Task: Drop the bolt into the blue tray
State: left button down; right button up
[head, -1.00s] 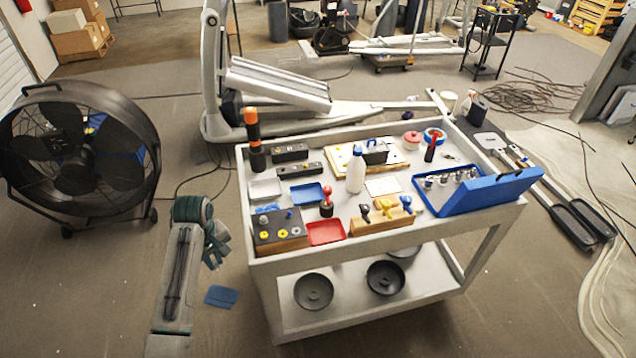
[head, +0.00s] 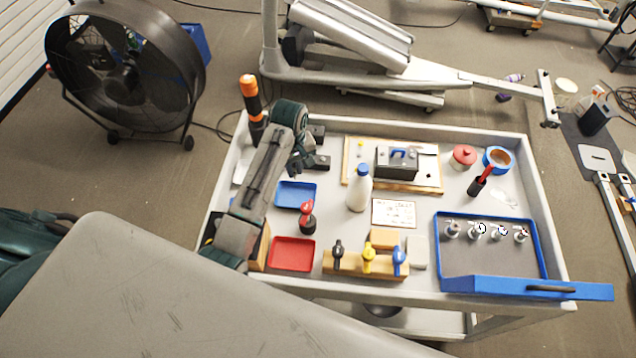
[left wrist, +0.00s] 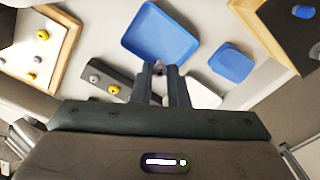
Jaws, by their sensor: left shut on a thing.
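The blue tray (head: 296,194) lies on the cart top, shallow and seemingly empty. It also shows in the left wrist view (left wrist: 160,35), just beyond my fingertips. My left gripper (head: 300,162) points down above the cart, by the tray's far side. In the left wrist view its fingers (left wrist: 160,68) are close together, shut on a small grey piece at their tips. That piece looks like the bolt (left wrist: 158,66), mostly hidden by the fingers. My right gripper is not in view.
A red tray (head: 291,254) and a red-topped bottle (head: 307,218) stand nearer the cart's front. A white bottle (head: 360,188) stands right of the blue tray. An orange-and-black upright tool (head: 252,105) stands at the back left. A dark bar with bolts (left wrist: 108,82) lies close to the gripper.

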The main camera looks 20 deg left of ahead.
pick_arm(q)
jog(key=f, duration=0.1)
jog(key=s+f, duration=0.1)
jog(key=f, duration=0.1)
jog(key=a+f, duration=0.1)
jog(key=f, duration=0.1)
jog(key=shift+s+f, duration=0.1)
jog(key=shift+s, duration=0.25)
jog(key=c, duration=1.3)
grip_release()
jog(key=shift+w, duration=0.1)
jog(key=shift+c, duration=0.2)
jog(key=shift+w+d+f, duration=0.1)
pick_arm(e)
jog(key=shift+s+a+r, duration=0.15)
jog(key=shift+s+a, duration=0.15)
pick_arm(q)
notch_tip(320, 180, up, 11)
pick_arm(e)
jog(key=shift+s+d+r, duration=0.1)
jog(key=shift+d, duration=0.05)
